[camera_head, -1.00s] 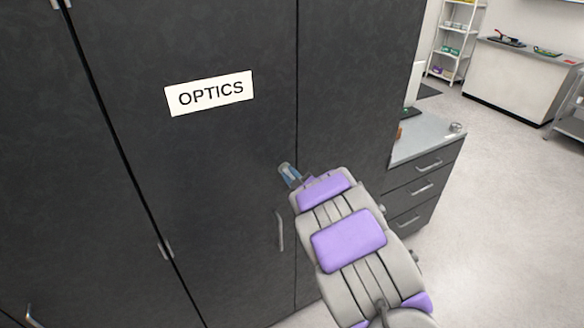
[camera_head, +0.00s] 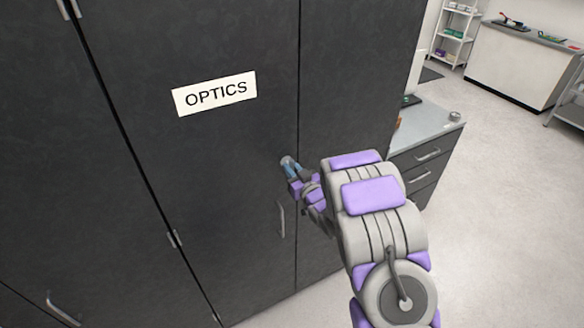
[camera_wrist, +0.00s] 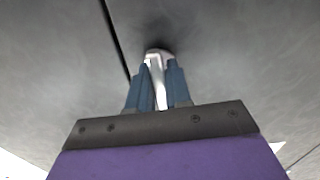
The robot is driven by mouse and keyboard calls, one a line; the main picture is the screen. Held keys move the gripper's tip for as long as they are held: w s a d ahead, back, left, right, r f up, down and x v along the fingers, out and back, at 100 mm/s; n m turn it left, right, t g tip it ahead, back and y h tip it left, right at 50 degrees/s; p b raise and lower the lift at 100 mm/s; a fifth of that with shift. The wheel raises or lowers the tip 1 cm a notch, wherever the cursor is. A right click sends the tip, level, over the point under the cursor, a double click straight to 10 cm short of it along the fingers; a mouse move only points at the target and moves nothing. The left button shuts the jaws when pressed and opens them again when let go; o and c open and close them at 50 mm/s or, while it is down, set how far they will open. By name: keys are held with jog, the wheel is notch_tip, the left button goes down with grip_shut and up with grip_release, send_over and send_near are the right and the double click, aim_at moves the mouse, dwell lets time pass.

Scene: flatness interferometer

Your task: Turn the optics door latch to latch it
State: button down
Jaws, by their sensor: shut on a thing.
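The optics door (camera_head: 225,150) is a dark cabinet door with a white OPTICS label (camera_head: 214,93); it looks closed. The latch (camera_wrist: 157,62) is a pale metal piece on the door beside the dark seam, seen in the wrist view. My gripper (camera_wrist: 161,80) has two blue fingers shut on the latch, one on each side. In the head view my gripper (camera_head: 289,166) meets the door near its right edge, and the latch is mostly hidden by the fingers there.
A vertical door handle (camera_head: 281,219) sits just below my gripper. Another handle (camera_head: 62,309) is at lower left. A drawer unit with a grey top (camera_head: 428,128) stands to the right of the cabinet. The floor (camera_head: 500,200) at right is clear.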

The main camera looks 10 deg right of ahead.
jog(key=shift+r, duration=0.25)
jog(key=c, duration=1.1)
grip_release()
jog(key=shift+f, duration=0.1)
jog(key=shift+c, duration=0.2)
jog(key=shift+s, duration=0.1)
jog(key=p+v, duration=0.9)
jog(key=v, duration=0.8)
jog(key=shift+p, duration=0.4)
jog(key=shift+d+f, duration=0.1)
